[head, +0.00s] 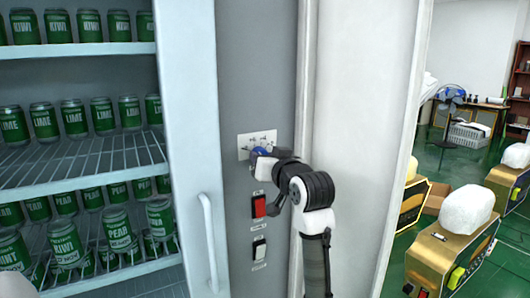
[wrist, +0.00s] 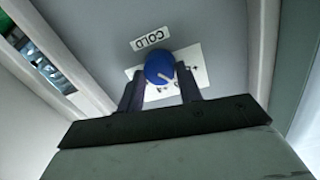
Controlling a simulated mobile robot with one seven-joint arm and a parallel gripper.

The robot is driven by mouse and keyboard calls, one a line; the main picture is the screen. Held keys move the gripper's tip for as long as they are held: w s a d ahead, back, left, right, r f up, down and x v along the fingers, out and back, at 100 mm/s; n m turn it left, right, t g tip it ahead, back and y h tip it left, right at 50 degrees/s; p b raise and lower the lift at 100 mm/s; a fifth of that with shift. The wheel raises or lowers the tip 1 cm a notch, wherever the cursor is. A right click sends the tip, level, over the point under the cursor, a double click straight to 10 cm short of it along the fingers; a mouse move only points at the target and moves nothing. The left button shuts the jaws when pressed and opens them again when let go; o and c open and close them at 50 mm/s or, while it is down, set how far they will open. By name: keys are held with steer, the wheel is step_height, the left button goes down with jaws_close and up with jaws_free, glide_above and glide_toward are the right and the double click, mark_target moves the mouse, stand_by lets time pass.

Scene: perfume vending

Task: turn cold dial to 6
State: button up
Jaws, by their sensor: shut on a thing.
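The cold dial (wrist: 159,66) is a round blue knob with a white pointer line, on a white plate with marks (wrist: 191,62). A COLD label (wrist: 150,39) sits beside it in the wrist view. The pointer slants toward the lower right there; the number it meets is too small to read. My gripper (wrist: 160,88) has its two dark fingers on either side of the dial and is shut on it. In the head view the dial (head: 260,152) shows as a small blue patch, partly hidden by my gripper (head: 268,157).
A red rocker switch (head: 259,205) and a black-and-white switch (head: 259,249) are below the dial on the grey panel (head: 245,60). Left is a fridge with green cans (head: 73,117) and a door handle (head: 209,240). Gold machines (head: 447,256) stand at right.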

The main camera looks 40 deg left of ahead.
steer(key=shift+r+m+p, duration=0.1)
steer(key=shift+m+p, duration=0.65)
steer(key=shift+m, duration=0.45)
steer(key=o, duration=1)
steer(key=b+v, duration=0.3)
steer(key=v, duration=1)
steer(key=shift+d+b, duration=0.35)
steer(key=shift+d, duration=0.05)
steer(key=shift+r, duration=0.1)
